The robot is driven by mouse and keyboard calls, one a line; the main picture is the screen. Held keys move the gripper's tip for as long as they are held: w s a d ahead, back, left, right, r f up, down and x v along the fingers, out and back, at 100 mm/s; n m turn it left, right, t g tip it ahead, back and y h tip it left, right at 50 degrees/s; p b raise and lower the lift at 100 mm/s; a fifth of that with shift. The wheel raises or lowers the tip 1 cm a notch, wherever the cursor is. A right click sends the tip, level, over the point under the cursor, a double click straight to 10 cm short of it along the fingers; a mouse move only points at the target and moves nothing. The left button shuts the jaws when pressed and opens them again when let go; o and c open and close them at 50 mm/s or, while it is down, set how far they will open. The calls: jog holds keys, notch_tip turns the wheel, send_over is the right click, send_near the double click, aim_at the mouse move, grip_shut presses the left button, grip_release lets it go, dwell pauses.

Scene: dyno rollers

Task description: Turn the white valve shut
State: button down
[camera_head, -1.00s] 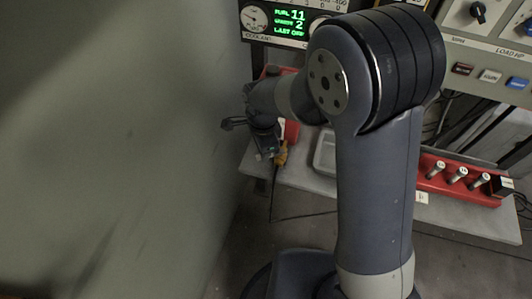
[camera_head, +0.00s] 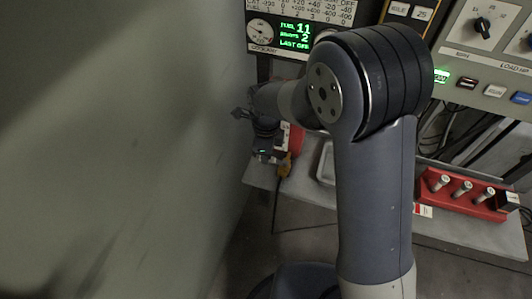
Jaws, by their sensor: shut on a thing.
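My gripper (camera_head: 243,114) is small and dark at the left of the head view, beside the pale wall panel. It is past the far end of my arm, just left of the red box. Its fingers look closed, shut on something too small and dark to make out. I cannot pick out the white valve in this view; it may be hidden behind the gripper or my arm.
A console with a green-lit display (camera_head: 295,35) stands behind. A grey shelf (camera_head: 320,208) below carries a red box (camera_head: 295,138), a yellow item (camera_head: 284,165) and a red rack (camera_head: 465,193). A pale wall panel (camera_head: 110,150) fills the left.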

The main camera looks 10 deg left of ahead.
dwell(0.3)
jog(key=c, duration=1.3)
grip_release()
jog(key=shift+c, duration=0.2)
notch_tip(320, 180, up, 11)
jog(key=shift+f, duration=0.1)
jog(key=shift+c, duration=0.2)
